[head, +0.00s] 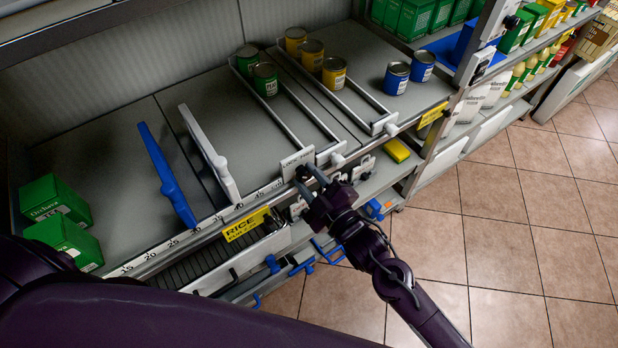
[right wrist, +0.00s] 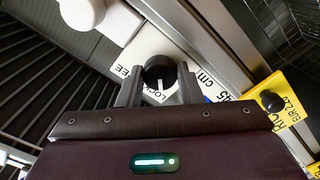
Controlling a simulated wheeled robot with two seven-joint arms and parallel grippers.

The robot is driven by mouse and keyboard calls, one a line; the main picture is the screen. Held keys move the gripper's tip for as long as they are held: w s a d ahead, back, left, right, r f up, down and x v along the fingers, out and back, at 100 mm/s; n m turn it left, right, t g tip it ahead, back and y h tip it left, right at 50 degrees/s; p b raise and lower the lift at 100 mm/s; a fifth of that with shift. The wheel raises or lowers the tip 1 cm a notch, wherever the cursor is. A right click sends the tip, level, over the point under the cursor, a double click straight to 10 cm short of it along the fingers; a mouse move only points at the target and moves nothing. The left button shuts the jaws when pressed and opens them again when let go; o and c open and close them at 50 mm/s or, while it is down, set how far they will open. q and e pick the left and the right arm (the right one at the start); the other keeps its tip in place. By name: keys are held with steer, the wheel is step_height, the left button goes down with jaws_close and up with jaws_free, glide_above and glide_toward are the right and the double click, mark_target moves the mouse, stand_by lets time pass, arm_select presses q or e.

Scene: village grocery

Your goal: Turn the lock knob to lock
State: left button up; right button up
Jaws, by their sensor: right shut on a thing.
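The lock knob (right wrist: 159,69) is black and round, on a white plate (right wrist: 135,62) marked LOCK and FREE at the shelf's front rail. In the head view the plate (head: 297,160) is at the centre and the knob (head: 302,173) is a small dark shape below it. My right gripper (head: 310,180) reaches it from the lower right. In the right wrist view its two grey fingers (right wrist: 160,88) are shut on the knob, one on each side. A white pointer mark shows between the fingers; the knob's exact setting is unclear. My left gripper is not in view.
A blue divider (head: 166,176) and a white divider (head: 208,152) stand on the shelf, left of the plate. Wire tracks hold green and yellow cans behind it. A yellow RICE tag (head: 246,224) is on the rail. Open tiled floor (head: 500,240) lies at right.

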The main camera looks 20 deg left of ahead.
stand_by(0.3)
steer(key=o, duration=0.7)
steer(key=shift+d, duration=0.1)
steer(key=v, duration=0.7)
steer(key=shift+s+d+b, duration=0.25)
steer(key=shift+s+b, duration=0.05)
